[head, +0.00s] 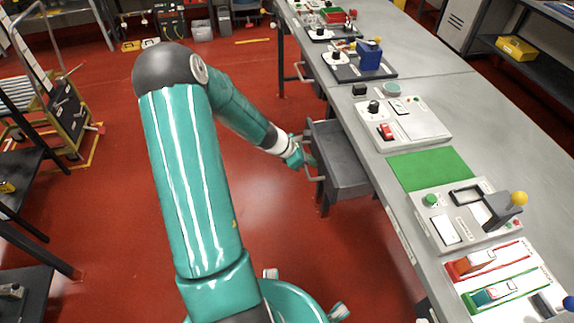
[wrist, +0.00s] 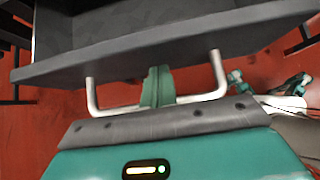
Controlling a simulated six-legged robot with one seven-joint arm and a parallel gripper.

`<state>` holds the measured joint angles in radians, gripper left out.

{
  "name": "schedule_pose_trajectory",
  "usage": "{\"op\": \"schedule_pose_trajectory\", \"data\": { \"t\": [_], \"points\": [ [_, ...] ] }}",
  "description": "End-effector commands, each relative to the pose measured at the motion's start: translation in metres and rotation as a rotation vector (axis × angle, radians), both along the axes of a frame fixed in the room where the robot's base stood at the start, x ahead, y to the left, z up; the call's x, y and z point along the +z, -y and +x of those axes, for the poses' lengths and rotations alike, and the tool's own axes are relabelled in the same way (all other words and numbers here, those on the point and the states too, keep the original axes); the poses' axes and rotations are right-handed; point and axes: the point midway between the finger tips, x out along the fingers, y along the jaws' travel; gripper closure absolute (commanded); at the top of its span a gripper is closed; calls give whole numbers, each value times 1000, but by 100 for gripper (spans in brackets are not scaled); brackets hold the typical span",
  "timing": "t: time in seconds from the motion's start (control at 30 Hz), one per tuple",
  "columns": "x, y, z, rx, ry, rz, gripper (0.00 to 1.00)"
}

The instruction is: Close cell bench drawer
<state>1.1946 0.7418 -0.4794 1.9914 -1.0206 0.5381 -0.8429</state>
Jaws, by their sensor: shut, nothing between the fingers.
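The cell bench drawer (head: 341,172) is a dark grey box pulled out from under the long grey bench, standing open toward my arm. Its front panel (wrist: 160,45) fills the upper part of the wrist view, with a pale U-shaped bar handle (wrist: 92,97) on it. My gripper (head: 308,161) is at the drawer front by the handle. In the wrist view its green fingers (wrist: 157,85) are together, between the two handle posts and close to the panel. Whether the fingertips touch the panel cannot be told. Nothing shows between the fingers.
The bench top (head: 440,85) carries a green mat (head: 431,169), a grey control panel (head: 403,122), a yellow-knobbed lever unit (head: 503,208) and a slider board (head: 508,280). Shelving stands at the left edge. The red floor left of the drawer is clear.

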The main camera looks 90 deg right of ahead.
Motion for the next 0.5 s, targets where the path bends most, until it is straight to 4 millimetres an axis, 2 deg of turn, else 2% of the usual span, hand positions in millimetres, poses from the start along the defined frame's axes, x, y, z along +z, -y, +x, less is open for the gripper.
{"op": "schedule_pose_trajectory", "data": {
  "t": [0.03, 0.2, 0.4, 0.5],
  "points": [
    [0, 3, -17, -5, -3, -1, 100],
    [0, 11, -60, -5, -2, 0, 100],
    [0, 18, -98, -4, -2, 0, 100],
    [0, 21, -111, -3, -1, 0, 100]
  ]
}}
